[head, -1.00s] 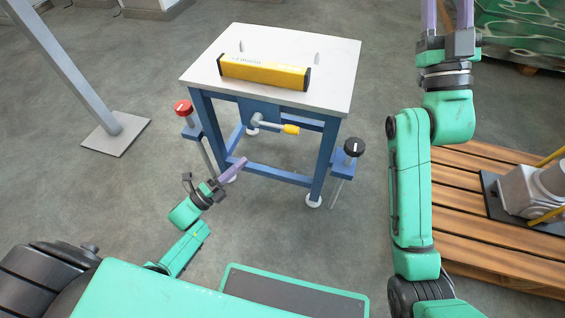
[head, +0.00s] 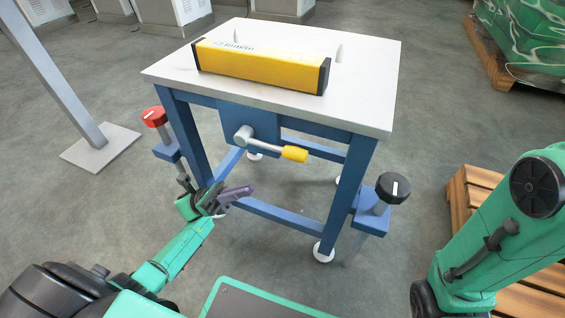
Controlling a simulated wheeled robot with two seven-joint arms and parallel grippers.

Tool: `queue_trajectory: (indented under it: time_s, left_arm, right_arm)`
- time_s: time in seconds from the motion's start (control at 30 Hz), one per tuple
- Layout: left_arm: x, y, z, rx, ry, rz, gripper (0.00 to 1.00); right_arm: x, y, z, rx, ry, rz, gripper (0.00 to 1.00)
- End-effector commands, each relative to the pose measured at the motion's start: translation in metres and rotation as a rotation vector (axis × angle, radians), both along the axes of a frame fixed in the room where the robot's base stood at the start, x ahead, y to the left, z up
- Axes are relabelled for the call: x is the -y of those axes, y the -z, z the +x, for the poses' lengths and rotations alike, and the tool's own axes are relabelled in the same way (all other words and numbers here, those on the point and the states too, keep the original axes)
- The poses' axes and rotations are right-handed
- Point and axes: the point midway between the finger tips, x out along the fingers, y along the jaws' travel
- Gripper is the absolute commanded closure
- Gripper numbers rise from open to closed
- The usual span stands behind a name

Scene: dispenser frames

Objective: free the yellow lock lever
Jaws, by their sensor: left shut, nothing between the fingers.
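The lock lever is a grey arm with a yellow grip (head: 294,154), sticking out to the right from a blue plate (head: 245,122) on the front of the table frame. It lies nearly level, tilted slightly down to the right. My left gripper (head: 250,188), with purple fingers, is below and left of the yellow grip, apart from it. Its fingers are together with nothing between them. My right arm is at the right edge, but its gripper is out of the picture.
The white-topped table (head: 365,95) carries a yellow bar with black ends (head: 262,68). A red knob (head: 154,116) stands at its left leg and a black knob (head: 393,188) at its right leg. A wooden pallet (head: 470,190) is at right. A grey post (head: 60,80) stands at left.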

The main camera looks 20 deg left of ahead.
Motion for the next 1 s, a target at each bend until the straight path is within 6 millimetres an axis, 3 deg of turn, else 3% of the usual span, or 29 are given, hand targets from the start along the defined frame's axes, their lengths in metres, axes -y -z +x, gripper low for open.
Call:
queue_trajectory:
  time_s: [0.17,0.57,0.8,1.0]
  left_arm:
    - [0.012,-0.009,0.000,0.000,0.002,-0.002,1.00]
    - [0.080,-0.059,0.005,0.000,0.000,-0.004,1.00]
    - [0.085,-0.094,0.011,-0.001,0.000,-0.001,1.00]
    - [0.085,-0.099,0.012,-0.004,0.001,-0.001,1.00]
  right_arm:
    - [0.000,-0.003,0.001,-0.003,0.001,-0.001,0.50]
    - [0.000,0.001,0.001,-0.004,0.001,-0.001,0.50]
    - [0.000,0.007,0.002,-0.005,0.001,-0.001,0.50]
    - [0.000,0.006,0.001,-0.005,0.001,-0.001,0.50]
